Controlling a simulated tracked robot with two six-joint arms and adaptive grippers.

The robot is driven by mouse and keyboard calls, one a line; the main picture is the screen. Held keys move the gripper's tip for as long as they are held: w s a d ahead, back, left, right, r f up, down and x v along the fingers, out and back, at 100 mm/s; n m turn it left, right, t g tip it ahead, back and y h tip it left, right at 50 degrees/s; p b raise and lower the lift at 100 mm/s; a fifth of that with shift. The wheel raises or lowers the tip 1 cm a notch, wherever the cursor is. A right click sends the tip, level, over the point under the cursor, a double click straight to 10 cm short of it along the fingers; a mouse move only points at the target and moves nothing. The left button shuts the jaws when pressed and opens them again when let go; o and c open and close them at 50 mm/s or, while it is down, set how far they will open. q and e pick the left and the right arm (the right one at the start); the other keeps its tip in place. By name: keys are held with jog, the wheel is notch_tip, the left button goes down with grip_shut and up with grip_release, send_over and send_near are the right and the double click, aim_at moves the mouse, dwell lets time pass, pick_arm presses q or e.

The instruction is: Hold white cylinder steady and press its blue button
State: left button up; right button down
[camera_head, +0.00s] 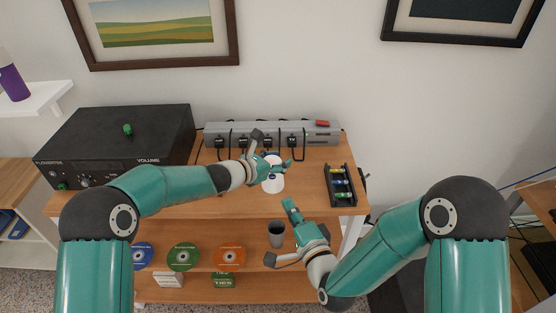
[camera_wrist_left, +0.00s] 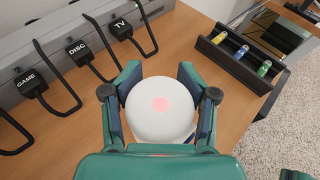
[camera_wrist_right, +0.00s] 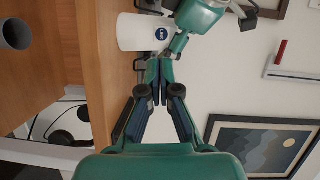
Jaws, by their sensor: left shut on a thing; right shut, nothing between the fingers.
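The white cylinder (camera_head: 273,184) stands upright on the wooden shelf top. My left gripper (camera_head: 273,164) is shut on it, and in the left wrist view one finger lies on each side of its rounded top (camera_wrist_left: 160,125). A pinkish-red square patch (camera_wrist_left: 160,104) shows on the top. A round dark blue mark (camera_wrist_right: 161,34) with white lettering is on its side in the right wrist view. My right gripper (camera_head: 289,205) is shut and empty, in front of and below the cylinder, apart from it. I cannot tell which blue spot is a button.
A grey strip (camera_head: 325,131) with several black plugs stands behind the cylinder. A black amplifier (camera_head: 125,140) fills the left. A grey cup (camera_head: 276,229) and several discs (camera_head: 229,257) are on the shelf below.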

aim_at(272, 176)
jog(key=s+a+f+m+g+y, duration=0.1)
jog(key=s+a+f+g+y, duration=0.1)
jog(key=s+a+f+g, duration=0.25)
jog(key=shift+g, duration=0.85)
jog(key=shift+w+d+r, duration=0.15)
jog(key=shift+w+r, duration=0.6)
jog(key=shift+w, duration=1.15)
jog(key=shift+w+d+r, duration=0.1)
jog(key=shift+w+r, duration=0.6)
jog(key=shift+w, duration=1.15)
jog(key=shift+w+d+r, duration=0.15)
jog(key=shift+w+r, duration=0.6)
jog(key=shift+w, duration=1.15)
jog(key=shift+w+r, duration=0.1)
jog(key=shift+w, duration=0.3)
